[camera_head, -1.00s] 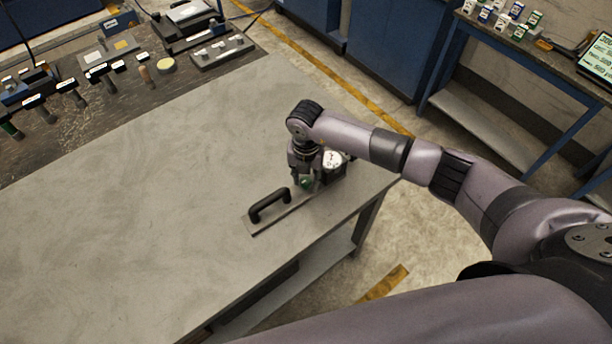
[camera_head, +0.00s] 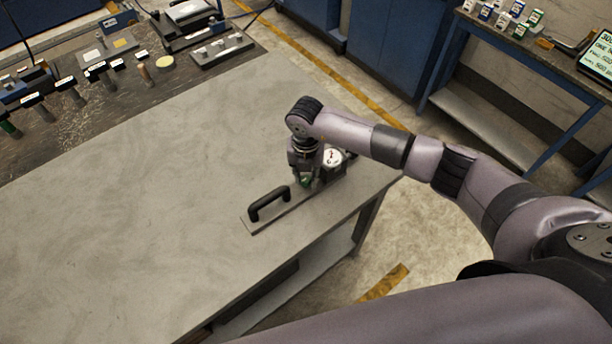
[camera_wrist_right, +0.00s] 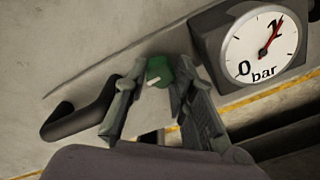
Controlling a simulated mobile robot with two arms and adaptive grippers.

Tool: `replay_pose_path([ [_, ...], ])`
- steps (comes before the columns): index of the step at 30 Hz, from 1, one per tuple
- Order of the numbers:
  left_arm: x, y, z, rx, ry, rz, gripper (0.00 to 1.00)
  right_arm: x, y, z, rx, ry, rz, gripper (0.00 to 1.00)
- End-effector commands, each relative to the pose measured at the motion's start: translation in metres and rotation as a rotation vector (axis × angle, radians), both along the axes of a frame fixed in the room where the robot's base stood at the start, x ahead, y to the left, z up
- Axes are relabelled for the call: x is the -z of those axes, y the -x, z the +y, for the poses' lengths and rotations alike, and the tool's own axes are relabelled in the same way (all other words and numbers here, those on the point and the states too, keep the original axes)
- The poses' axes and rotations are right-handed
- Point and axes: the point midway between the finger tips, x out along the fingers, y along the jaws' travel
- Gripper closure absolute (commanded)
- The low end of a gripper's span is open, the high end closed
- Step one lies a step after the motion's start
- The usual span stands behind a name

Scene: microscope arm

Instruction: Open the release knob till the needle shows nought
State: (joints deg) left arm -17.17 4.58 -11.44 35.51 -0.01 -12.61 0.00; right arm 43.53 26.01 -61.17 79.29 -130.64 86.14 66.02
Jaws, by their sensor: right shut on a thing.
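The green release knob (camera_wrist_right: 159,71) has a white mark on it and sits between the fingers of my right gripper (camera_wrist_right: 155,82), which is shut on it. In the head view the knob (camera_head: 305,182) shows as a small green spot below the right gripper (camera_head: 304,178). The white pressure gauge (camera_wrist_right: 262,50) stands to the right, marked "0" and "bar". Its red needle points to the upper right, near the numeral at the far end of the scale. The gauge also shows in the head view (camera_head: 334,157), too small to read. My left gripper is not in view.
A flat plate with a black handle (camera_head: 268,203) lies by the front edge of the grey table (camera_head: 140,220). Tools and fixtures crowd the dark mat (camera_head: 90,130) at the back left. The table's middle is clear.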

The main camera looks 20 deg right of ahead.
Motion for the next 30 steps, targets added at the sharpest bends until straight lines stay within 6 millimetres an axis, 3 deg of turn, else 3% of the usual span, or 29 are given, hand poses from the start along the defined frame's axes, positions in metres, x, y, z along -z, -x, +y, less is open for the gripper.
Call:
replay_pose_path([
  [30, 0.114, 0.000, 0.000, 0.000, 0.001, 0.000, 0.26, 0.005, -0.002, 0.000, -0.910, 0.000, -0.007, 1.00],
])
